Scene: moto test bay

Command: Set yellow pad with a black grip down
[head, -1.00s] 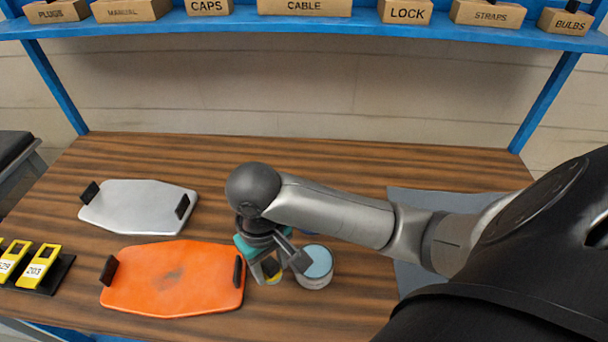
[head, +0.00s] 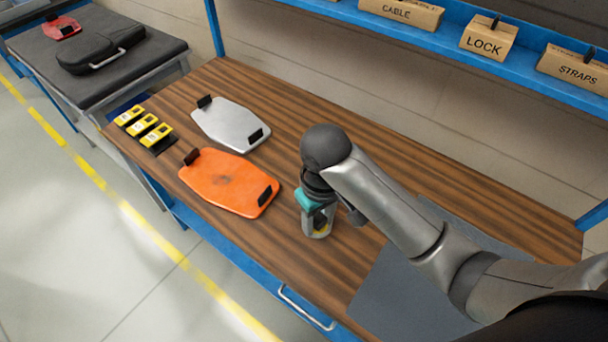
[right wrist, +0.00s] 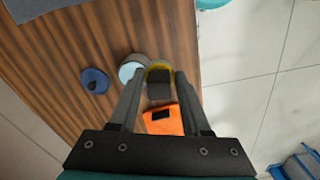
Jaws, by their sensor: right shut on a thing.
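My right gripper (head: 318,226) points down over the wooden table, just right of the orange board's near end. It is shut on the black grip (right wrist: 160,90) of the yellow pad (right wrist: 158,70), seen between the fingers in the right wrist view. I cannot tell whether the pad touches the table. My left gripper is not in view.
The orange board (head: 226,184) and silver board (head: 230,126) lie to the left, with several yellow tags (head: 143,126) beyond. A light-blue-topped tin (right wrist: 131,68) and a dark blue round thing (right wrist: 95,80) stand close by. A grey mat (head: 400,293) lies right.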

